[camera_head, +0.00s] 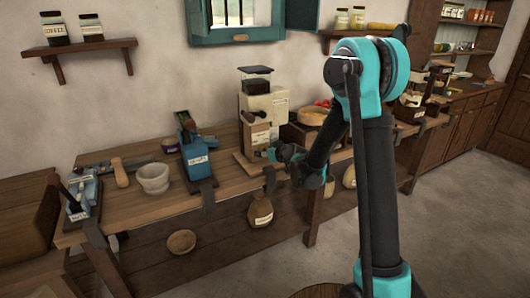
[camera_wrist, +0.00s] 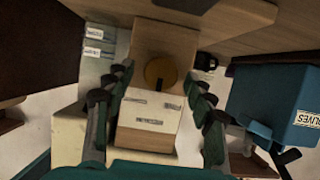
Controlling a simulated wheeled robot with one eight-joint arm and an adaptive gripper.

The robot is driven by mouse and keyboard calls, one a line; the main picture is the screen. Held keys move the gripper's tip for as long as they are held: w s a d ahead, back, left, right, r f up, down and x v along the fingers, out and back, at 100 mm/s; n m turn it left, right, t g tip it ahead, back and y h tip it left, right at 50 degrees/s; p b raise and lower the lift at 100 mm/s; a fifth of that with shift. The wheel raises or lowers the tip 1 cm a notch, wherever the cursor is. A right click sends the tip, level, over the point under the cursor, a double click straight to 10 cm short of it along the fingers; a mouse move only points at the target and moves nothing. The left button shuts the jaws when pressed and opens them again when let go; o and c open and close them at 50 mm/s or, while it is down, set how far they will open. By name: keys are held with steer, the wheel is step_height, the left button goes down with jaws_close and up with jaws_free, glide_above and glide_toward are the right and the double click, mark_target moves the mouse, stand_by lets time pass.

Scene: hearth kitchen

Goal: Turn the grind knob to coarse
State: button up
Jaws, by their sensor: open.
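The coffee grinder has a cream body (camera_head: 277,108) with a dark hopper on top, on the wooden bench in the head view. A wooden box with pale labels (camera_head: 258,135) is at its front. In the wrist view the knob (camera_wrist: 160,70), a round brown-yellow disc with a dark pointer, sits on the wooden face above a pale label plate (camera_wrist: 150,112). The plate's writing is too small to read. My gripper (camera_wrist: 158,80) is open, its two dark fingers on either side of the knob and plate. Contact cannot be told. In the head view my gripper (camera_head: 278,155) is beside the grinder's front.
A blue press labelled olives (camera_head: 196,160) stands left of the grinder and shows in the wrist view (camera_wrist: 275,100). A stone mortar (camera_head: 154,178) is further left. A bowl (camera_head: 312,116) and crate are behind my arm. A jug (camera_head: 260,212) hangs below the bench edge.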

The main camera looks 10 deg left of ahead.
steer(key=shift+w, duration=0.1)
steer(key=shift+c, duration=0.4)
steer(key=c, duration=1.1)
steer(key=m+y, duration=0.1)
steer(key=m+g+y, duration=0.1)
steer(key=m, duration=0.1)
steer(key=shift+w+d+f+m, duration=0.15)
steer(key=shift+d+m, duration=0.05)
steer(key=shift+m, duration=0.1)
steer(key=m+y, duration=0.1)
steer(key=m, duration=0.1)
steer(key=m+g+y, duration=0.1)
steer(key=m+y, duration=0.1)
steer(key=shift+w+d+f+m, duration=0.1)
steer(key=shift+d+f+m, duration=0.05)
steer(key=shift+m, duration=0.15)
steer(key=o, duration=1.2)
